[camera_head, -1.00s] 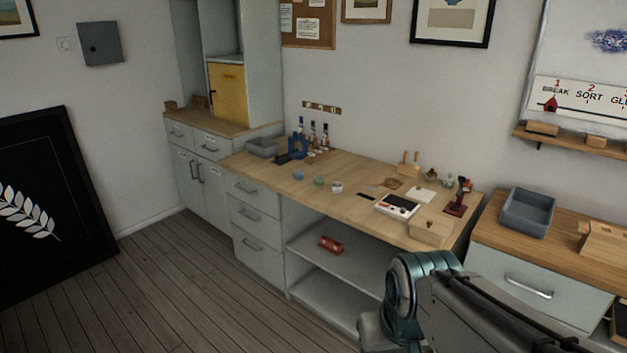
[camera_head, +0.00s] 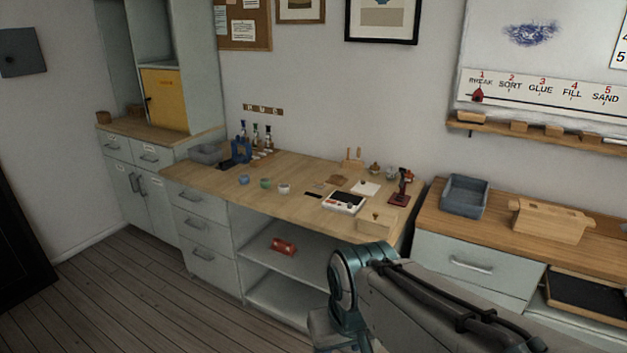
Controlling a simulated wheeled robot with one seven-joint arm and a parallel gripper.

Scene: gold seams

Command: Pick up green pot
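A small green pot (camera_head: 265,183) stands on the wooden top of the long workbench (camera_head: 215,180), left of its middle. A small blue pot (camera_head: 244,180) is to its left and a small white pot (camera_head: 284,188) to its right, each a little apart from it. Nothing covers the green pot. My arm shows at the lower right, in front of the bench. My gripper is not in view.
A white device (camera_head: 345,202), a wooden box (camera_head: 376,222) and a red stand (camera_head: 402,188) occupy the bench's right part. A grey bin (camera_head: 207,154) and several bottles stand at its back left. A red roll (camera_head: 284,246) lies on the shelf below. Floor is clear at front left.

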